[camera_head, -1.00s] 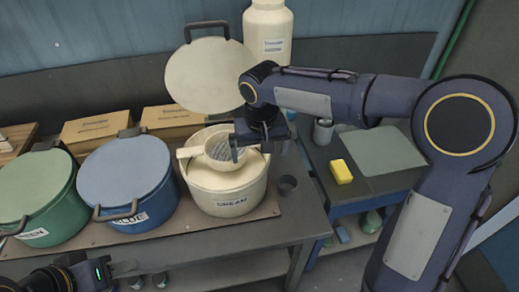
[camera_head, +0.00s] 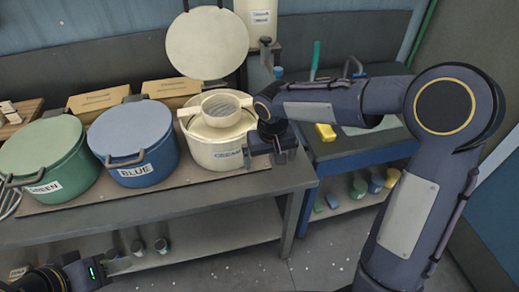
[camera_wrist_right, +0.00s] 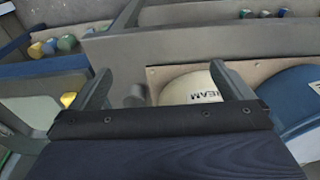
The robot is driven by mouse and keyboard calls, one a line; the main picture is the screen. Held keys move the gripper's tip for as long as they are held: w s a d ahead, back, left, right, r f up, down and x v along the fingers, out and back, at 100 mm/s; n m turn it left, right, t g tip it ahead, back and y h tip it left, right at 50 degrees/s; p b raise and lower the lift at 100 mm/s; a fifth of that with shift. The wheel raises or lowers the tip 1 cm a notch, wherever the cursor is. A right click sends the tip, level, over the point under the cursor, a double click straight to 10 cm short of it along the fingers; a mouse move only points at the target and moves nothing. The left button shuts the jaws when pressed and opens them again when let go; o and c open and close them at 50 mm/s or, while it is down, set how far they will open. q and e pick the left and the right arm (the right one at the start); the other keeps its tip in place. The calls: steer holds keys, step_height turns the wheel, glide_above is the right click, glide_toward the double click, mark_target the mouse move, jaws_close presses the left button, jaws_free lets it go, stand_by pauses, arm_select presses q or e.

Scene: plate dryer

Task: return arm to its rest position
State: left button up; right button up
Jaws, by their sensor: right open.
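My right gripper (camera_head: 270,158) is open and empty. It is in front of the right side of the cream pot (camera_head: 212,155), apart from the strainer (camera_head: 222,108), which rests on that pot's top. In the right wrist view its two fingers (camera_wrist_right: 162,75) are spread wide with nothing between them, and the cream pot (camera_wrist_right: 190,88) shows behind them. My left gripper (camera_head: 115,262) is at the lower left, below the front of the bench; its jaws are too small to read.
A blue pot (camera_head: 135,145) and a green pot (camera_head: 45,155) stand left on the bench. A round lid (camera_head: 207,43) stands behind the cream pot. A blue side table (camera_head: 360,150) on the right carries a yellow sponge (camera_head: 325,132). The floor in front is free.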

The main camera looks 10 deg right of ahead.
step_height(320, 180, down, 4)
steer(key=s+d, duration=0.1)
steer(key=d, duration=0.2)
steer(key=s+d+r+m+t+y+b, duration=0.15)
steer(key=s+d+r, duration=0.25)
steer(key=s+r, duration=0.6)
steer(key=s+a+t+y, duration=0.2)
steer(key=s, duration=1.1)
steer(key=shift+f+t, duration=0.35)
steer(key=shift+f, duration=0.1)
steer(key=shift+w+y, duration=0.1)
steer(key=shift+y, duration=0.15)
